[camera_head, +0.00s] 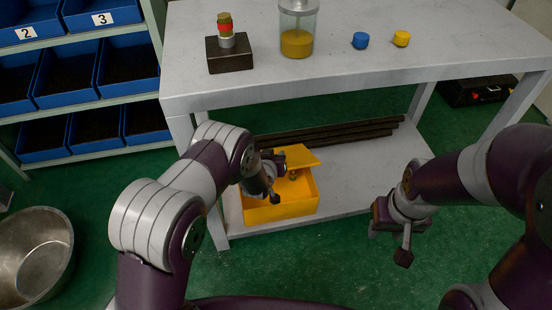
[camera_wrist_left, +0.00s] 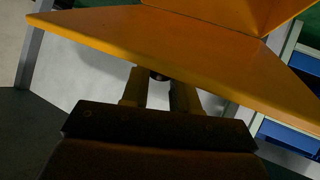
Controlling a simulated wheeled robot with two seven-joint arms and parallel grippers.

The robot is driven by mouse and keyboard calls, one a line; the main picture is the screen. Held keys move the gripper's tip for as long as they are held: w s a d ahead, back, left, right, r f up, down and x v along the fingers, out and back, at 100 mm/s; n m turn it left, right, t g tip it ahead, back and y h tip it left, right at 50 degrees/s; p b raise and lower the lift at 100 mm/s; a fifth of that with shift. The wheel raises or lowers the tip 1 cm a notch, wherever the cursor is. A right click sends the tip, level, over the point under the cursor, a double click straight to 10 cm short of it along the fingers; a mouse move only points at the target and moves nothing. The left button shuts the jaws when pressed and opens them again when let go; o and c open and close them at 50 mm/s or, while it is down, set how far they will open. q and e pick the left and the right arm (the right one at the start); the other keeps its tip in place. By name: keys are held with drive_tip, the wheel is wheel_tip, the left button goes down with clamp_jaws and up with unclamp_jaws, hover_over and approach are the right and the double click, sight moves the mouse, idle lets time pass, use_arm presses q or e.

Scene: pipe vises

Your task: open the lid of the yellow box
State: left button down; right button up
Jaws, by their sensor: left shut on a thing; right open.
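The yellow box (camera_head: 282,208) stands on the lower shelf of the grey table. Its lid (camera_head: 300,156) is raised and tilted, with the box's inside partly showing below it. My left gripper (camera_head: 278,165) is at the lid's left side and shut on it. In the left wrist view the lid (camera_wrist_left: 180,48) crosses above the fingers (camera_wrist_left: 160,90), with a small dark round part between them. The exact grip is partly hidden by the lid's edge. My right gripper (camera_head: 374,228) is open and empty, in front of the shelf, right of the box.
Dark pipes (camera_head: 340,132) lie on the lower shelf behind the box. The tabletop (camera_head: 350,65) above holds a vise block (camera_head: 229,56), a clear container (camera_head: 298,25), a blue cap (camera_head: 360,40) and a yellow cap (camera_head: 401,38). A metal bowl (camera_head: 35,255) stands at left.

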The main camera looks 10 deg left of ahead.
use_arm(q)
drive_tip(key=shift+w+a+r, duration=0.1)
drive_tip(key=shift+w+r, duration=0.2)
drive_tip(key=c, duration=0.9)
unclamp_jaws()
drive_tip(key=p+v, duration=0.6)
drive_tip(key=v, duration=0.6)
drive_tip(key=shift+s+r+p, duration=0.25)
drive_tip(key=shift+p, duration=0.05)
